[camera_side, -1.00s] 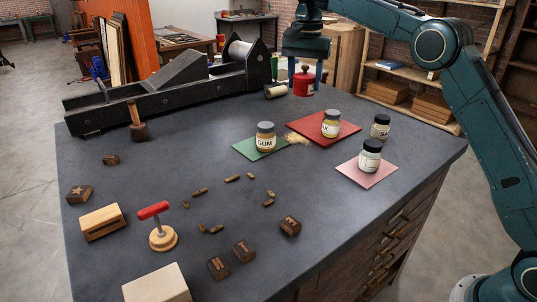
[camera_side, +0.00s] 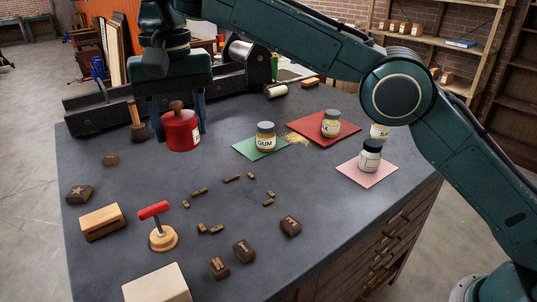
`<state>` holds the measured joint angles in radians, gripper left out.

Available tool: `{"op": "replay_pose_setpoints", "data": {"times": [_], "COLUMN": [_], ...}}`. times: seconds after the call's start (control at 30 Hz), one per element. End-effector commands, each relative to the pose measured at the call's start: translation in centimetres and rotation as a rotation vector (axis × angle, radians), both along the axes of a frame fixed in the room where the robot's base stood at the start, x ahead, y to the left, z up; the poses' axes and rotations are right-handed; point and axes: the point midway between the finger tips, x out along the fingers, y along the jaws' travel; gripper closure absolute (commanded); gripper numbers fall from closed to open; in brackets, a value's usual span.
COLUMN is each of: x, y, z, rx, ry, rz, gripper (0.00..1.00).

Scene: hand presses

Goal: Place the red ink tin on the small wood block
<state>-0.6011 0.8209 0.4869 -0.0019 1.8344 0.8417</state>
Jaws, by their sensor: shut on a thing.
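The red ink tin (camera_side: 181,134) is a round red can with a dark knob on its lid and a pale label on its right side. It is upright at the back left, in front of the black press. My gripper (camera_side: 180,126) points down with its blue fingers shut on the tin's two sides. I cannot tell how far the tin is above the table. A pale plain wood block (camera_side: 157,284) stands at the front edge, partly cut off by the frame. A smaller wood block with a dark slot (camera_side: 102,222) lies at the left. Nothing rests on either block.
A red-handled stamp (camera_side: 162,232) stands between the blocks. Several dark stamp blocks (camera_side: 291,226) and small type pieces lie mid-table. Jars stand on or near green (camera_side: 258,147), red (camera_side: 343,133) and pink (camera_side: 366,174) sheets. A dark-footed wooden tool (camera_side: 138,128) stands left of the tin.

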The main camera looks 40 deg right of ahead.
Motion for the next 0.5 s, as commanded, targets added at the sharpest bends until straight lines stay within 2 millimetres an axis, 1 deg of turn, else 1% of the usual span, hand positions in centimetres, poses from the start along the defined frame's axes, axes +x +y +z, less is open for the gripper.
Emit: {"op": "replay_pose_setpoints", "data": {"times": [0.03,0.1,0.2,0.33,0.4,0.5], "x": [-1.2,-2.7,-4.7,-6.7,-7.4,-8.0], "y": [1.8,3.8,6.0,8.1,8.9,9.4], "z": [0.2,0.4,0.5,0.7,0.7,0.8], "rx": [0.002,0.002,0.002,0.002,0.002,0.002], "ry": [-0.003,-0.004,-0.002,-0.002,-0.002,-0.002], "rz": [0.042,0.089,0.146,0.201,0.221,0.236], "gripper": [0.81,0.81,0.81,0.81,0.81,0.81]}}
